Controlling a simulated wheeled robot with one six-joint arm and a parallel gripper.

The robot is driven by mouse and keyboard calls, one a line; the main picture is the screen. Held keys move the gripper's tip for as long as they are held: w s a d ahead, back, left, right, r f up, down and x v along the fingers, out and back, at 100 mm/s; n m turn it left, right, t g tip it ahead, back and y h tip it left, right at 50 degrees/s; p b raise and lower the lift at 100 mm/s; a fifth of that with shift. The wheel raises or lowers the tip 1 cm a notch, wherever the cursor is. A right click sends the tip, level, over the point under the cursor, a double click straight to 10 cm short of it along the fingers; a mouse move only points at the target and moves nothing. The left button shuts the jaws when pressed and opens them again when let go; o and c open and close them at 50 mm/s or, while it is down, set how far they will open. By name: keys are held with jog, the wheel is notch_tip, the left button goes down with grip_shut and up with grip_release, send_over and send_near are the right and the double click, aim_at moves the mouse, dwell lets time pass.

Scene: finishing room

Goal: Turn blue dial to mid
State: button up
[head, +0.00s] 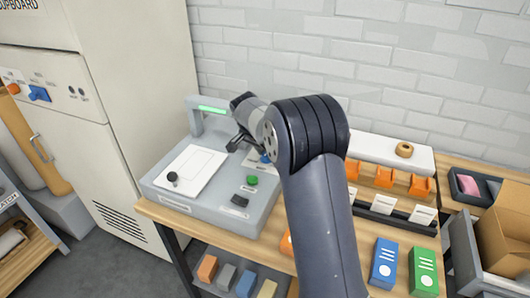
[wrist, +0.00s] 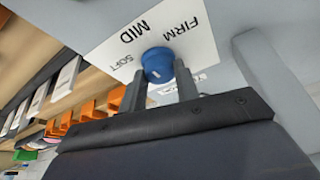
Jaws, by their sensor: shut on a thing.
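The blue dial (wrist: 158,64) sits on a white label plate (wrist: 110,62) marked SOFT, MID and FIRM, which appears tilted in the wrist view. A small pale mark shows on the dial's near face; which word it points to is hard to tell. My gripper (wrist: 160,82) is shut on the dial, one finger on each side. In the head view a bit of the dial (head: 264,158) shows on the grey machine (head: 225,205), mostly hidden by my arm.
The machine also carries a green button (head: 252,180), a black knob (head: 172,177) on a white plate and a lit green bar (head: 212,110). Orange holders (head: 385,178) stand to the right. Blue (head: 384,262) and green (head: 423,270) boxes stand at the bench front.

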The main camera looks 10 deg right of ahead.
dwell(0.3)
jog(key=o, duration=1)
jog(key=v, duration=1)
jog(key=shift+a+r, duration=0.15)
jog(key=shift+r, duration=0.25)
jog(key=x, duration=1)
jog(key=shift+f, duration=0.35)
